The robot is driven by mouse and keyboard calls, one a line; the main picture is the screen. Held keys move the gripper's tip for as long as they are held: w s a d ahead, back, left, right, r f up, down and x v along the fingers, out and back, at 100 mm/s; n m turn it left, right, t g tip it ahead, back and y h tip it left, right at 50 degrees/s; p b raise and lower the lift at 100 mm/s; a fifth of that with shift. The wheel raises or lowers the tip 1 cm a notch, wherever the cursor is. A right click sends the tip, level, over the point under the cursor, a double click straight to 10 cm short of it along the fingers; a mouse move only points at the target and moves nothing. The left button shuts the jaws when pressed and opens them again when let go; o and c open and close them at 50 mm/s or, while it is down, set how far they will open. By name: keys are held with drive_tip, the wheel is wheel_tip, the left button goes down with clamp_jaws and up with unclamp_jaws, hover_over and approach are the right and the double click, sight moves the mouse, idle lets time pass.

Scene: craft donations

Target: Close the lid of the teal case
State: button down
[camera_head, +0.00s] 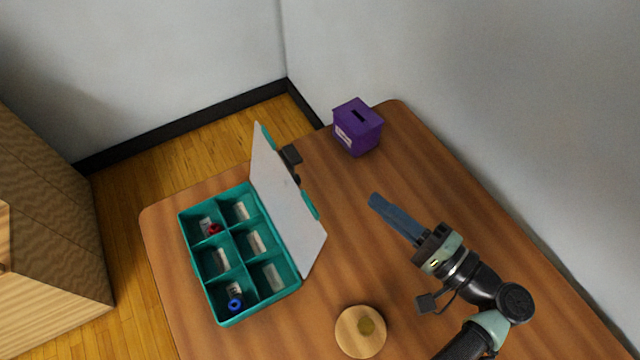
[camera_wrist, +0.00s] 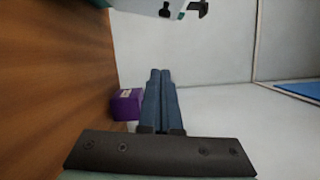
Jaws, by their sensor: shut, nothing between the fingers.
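The teal case (camera_head: 223,318) lies on the table with its lid (camera_head: 286,204) standing open along its right side in the head view. The lid's inner face is pale, with teal edging and dark parts behind it. The case has several compartments. A red ring (camera_head: 214,229) lies in an upper left one and a blue ring (camera_head: 235,305) in the lower left one. My gripper (camera_head: 374,201) is shut and empty, to the right of the lid and apart from it. In the wrist view the blue fingers (camera_wrist: 160,75) are together, and a pale edge with dark fittings, probably the lid (camera_wrist: 150,8), shows at the top.
A purple box (camera_head: 358,128) with a slot stands at the table's back; it also shows in the wrist view (camera_wrist: 126,104). A round wooden disc (camera_head: 360,332) lies near the front. The wooden table (camera_head: 335,265) is bare between the lid and my gripper. A wall runs along the right.

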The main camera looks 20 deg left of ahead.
sight(287, 197)
drive_tip(key=a+r+p, duration=0.1)
drive_tip(key=a+p, duration=0.2)
drive_tip(key=a, duration=0.8)
drive_tip(key=shift+s+a+y, duration=0.25)
drive_tip(key=shift+y, duration=0.05)
drive_tip(key=shift+a+r, duration=0.1)
drive_tip(key=shift+r, duration=0.05)
